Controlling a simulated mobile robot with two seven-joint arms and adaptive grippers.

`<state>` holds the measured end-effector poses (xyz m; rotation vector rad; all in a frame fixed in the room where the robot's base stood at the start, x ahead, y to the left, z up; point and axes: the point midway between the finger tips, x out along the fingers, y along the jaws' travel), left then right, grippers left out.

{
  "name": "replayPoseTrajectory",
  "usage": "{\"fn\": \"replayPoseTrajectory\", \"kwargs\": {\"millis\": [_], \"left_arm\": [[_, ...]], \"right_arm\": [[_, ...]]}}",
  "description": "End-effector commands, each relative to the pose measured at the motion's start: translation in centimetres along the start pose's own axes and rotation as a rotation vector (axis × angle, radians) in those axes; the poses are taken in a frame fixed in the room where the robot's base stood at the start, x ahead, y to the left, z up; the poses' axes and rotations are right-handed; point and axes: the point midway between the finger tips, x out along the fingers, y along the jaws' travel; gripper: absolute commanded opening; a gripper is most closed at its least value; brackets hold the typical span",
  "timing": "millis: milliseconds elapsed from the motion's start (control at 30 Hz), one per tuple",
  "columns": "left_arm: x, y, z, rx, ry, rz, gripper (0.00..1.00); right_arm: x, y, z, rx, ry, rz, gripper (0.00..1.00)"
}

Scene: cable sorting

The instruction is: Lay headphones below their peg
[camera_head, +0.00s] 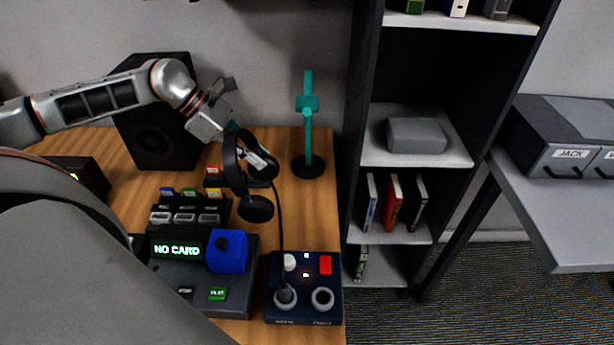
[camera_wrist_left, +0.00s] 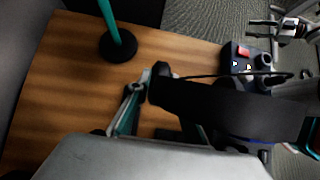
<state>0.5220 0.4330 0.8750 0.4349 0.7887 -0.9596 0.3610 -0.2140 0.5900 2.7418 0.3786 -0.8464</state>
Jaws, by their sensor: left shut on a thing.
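Black headphones (camera_head: 257,208) hang in the air above the wooden desk in the head view, left of the teal peg stand (camera_head: 308,128). My left gripper (camera_head: 236,128) is shut on their upper part, and they hang tilted below it. A dark cable runs from them down to the blue jack panel (camera_head: 304,312). In the left wrist view, the headphones' dark band (camera_wrist_left: 225,105) fills the middle right, across the gripper fingers (camera_wrist_left: 140,95). The stand's round base (camera_wrist_left: 118,46) is at upper left. A grey mechanical part at upper right in that view may be my right gripper; its jaws are unclear.
A console reading NO CARD (camera_head: 165,285) with a blue block (camera_head: 227,251) stands in front. A row of small coloured blocks (camera_head: 190,193) is behind it. A black speaker (camera_head: 150,135) stands at the back left. Bare wood (camera_head: 312,215) lies in front of the stand. Shelves (camera_head: 415,150) border the right.

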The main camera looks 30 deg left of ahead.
Motion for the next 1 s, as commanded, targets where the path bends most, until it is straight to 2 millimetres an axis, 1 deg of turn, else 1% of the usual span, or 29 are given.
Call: {"fn": "replayPoseTrajectory", "kwargs": {"millis": [33, 133, 500, 633, 700, 867, 1000], "left_arm": [[0.4, 0.1, 0.8, 0.003, -0.008, 0.002, 0.00], [1.2, 0.1, 1.8, 0.004, -0.007, 0.002, 0.00], [4.4, 0.0, 6.0, 0.006, -0.008, 0.003, 0.00], [6.2, 0.0, 4.8, -0.001, -0.001, 0.000, 0.00], [6.8, 0.0, 4.5, 0.000, 0.000, 0.001, 0.00], [7.5, 0.0, 4.3, 0.001, -0.002, 0.002, 0.00], [9.1, 0.0, 3.5, 0.001, -0.002, 0.000, 0.00]], "right_arm": [[0.2, 0.1, 0.0, -0.002, 0.003, 0.002, 0.40], [0.4, 0.1, 0.2, -0.005, 0.001, 0.003, 0.40], [0.1, -0.1, 0.3, -0.005, -0.005, -0.001, 0.40], [0.2, -0.3, 0.7, -0.005, -0.008, -0.004, 0.40], [0.2, -0.3, 0.8, -0.005, -0.009, -0.004, 0.40], [0.2, -0.3, 0.8, -0.005, -0.010, -0.005, 0.40], [0.2, -0.4, 1.1, -0.005, -0.013, -0.005, 0.40]]}}
